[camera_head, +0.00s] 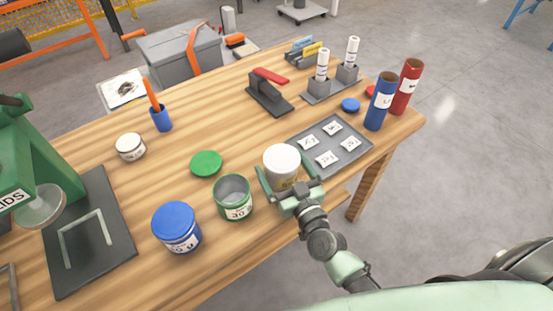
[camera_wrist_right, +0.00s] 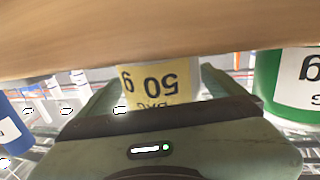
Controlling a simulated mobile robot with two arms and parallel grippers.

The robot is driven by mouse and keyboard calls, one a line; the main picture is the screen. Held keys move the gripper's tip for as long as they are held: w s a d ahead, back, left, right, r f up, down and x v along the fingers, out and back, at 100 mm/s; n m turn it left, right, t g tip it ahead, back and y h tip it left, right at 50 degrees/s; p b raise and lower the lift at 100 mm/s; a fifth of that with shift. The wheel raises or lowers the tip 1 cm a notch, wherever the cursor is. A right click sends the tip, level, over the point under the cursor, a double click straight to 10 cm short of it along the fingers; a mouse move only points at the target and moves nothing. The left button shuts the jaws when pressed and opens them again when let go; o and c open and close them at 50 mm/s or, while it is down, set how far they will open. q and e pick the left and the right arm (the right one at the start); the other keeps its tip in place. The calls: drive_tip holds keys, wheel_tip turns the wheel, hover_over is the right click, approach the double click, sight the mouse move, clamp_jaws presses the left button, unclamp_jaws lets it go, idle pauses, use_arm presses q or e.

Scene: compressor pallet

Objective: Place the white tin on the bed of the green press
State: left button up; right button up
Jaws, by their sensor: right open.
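The white tin (camera_head: 281,158) has a white lid and a yellow label marked 50 g; it stands on the wooden table, left of the grey tray. My right gripper (camera_head: 288,184) is open, with one finger on each side of the tin. The wrist view, upside down, shows the tin's label (camera_wrist_right: 160,78) between the fingers; I cannot tell whether they touch it. The green press (camera_head: 35,150) stands at the far left. Its dark flat bed (camera_head: 112,262) carries a raised grey U-shaped guide (camera_head: 88,238) and is otherwise empty. My left gripper is not in view.
An open green tin (camera_head: 233,198), a blue-lidded tin (camera_head: 176,228) and a green lid (camera_head: 206,163) lie between the white tin and the press. A smaller white jar (camera_head: 130,147) stands behind. The grey tray (camera_head: 345,155) holds several packets. Blue (camera_head: 380,102) and red (camera_head: 406,88) tubes stand right.

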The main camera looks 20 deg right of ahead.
sight(291, 178)
drive_tip(key=shift+o, duration=0.3)
drive_tip(key=s, duration=0.2)
drive_tip(key=s+d, duration=0.1)
drive_tip(key=s, duration=0.1)
drive_tip(key=shift+s+d+r, duration=0.1)
drive_tip(key=shift+s, duration=0.65)
drive_tip(key=shift+s+f, duration=0.3)
drive_tip(key=shift+s, duration=0.5)
drive_tip(key=w+p, duration=0.1)
drive_tip(key=w, duration=0.2)
drive_tip(key=w+a+p, duration=0.1)
drive_tip(key=w, duration=0.2)
drive_tip(key=shift+w+a, duration=0.2)
drive_tip(key=shift+w, duration=0.2)
drive_tip(key=shift+w+a+f, duration=0.1)
drive_tip(key=shift+w, duration=0.35)
drive_tip(key=c, duration=1.6)
wheel_tip(291, 178, up, 20)
drive_tip(key=s+d+f+h, duration=0.1)
drive_tip(key=s, duration=0.3)
drive_tip(key=s+d+f+m, duration=0.1)
drive_tip(key=s+f, duration=0.1)
drive_tip(key=s, duration=0.3)
drive_tip(key=s+d+f+h+p, duration=0.1)
drive_tip(key=s+d+f, duration=0.1)
drive_tip(key=s, duration=0.3)
drive_tip(key=shift+s+d+m+h, duration=0.1)
drive_tip(key=shift+s+m+h, duration=0.1)
drive_tip(key=shift+m+h, duration=0.1)
